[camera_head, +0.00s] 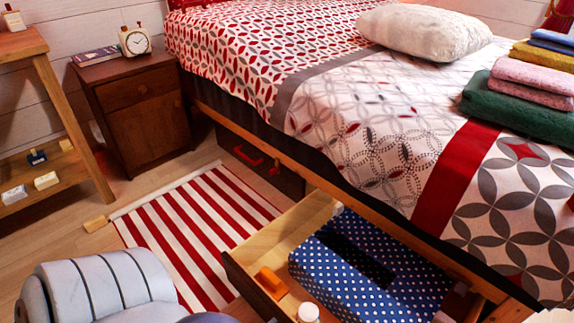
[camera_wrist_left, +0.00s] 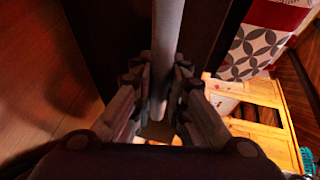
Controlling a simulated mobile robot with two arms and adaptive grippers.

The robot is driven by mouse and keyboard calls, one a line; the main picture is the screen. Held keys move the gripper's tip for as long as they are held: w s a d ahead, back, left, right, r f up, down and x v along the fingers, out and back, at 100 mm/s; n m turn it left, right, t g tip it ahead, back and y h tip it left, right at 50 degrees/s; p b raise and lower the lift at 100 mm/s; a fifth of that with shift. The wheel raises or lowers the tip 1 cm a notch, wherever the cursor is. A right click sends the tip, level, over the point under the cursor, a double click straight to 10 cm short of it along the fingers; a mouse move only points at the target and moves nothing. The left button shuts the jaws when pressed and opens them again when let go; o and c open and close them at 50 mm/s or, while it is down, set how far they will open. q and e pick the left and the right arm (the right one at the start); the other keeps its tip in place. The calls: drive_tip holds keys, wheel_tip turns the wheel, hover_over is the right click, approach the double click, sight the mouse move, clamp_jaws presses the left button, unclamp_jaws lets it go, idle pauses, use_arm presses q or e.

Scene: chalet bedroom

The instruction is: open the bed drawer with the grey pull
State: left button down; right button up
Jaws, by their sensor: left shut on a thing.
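The bed drawer (camera_head: 262,243) stands open, pulled out from under the bed, with its dark front (camera_head: 250,290) toward the lower left. In the left wrist view, my left gripper (camera_wrist_left: 159,82) is shut on the grey pull (camera_wrist_left: 168,35), a long pale bar running between its fingers against a dark panel. In the head view, a grey-white part of my left arm shows at the bottom left. The left gripper and the pull are out of sight there. My right gripper is in neither view.
The drawer holds blue dotted cloth (camera_head: 330,270), an orange item (camera_head: 271,281) and a white-capped item (camera_head: 308,312). A shut drawer with a red pull (camera_head: 247,155) is farther back. A striped rug (camera_head: 195,230), nightstand (camera_head: 150,125) and wooden shelf (camera_head: 50,172) lie left.

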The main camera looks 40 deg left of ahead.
use_arm(q)
drive_tip(key=c, duration=1.6)
unclamp_jaws()
drive_tip(key=shift+o, duration=0.2)
drive_tip(key=v, duration=1.2)
drive_tip(key=shift+s+a, duration=0.1)
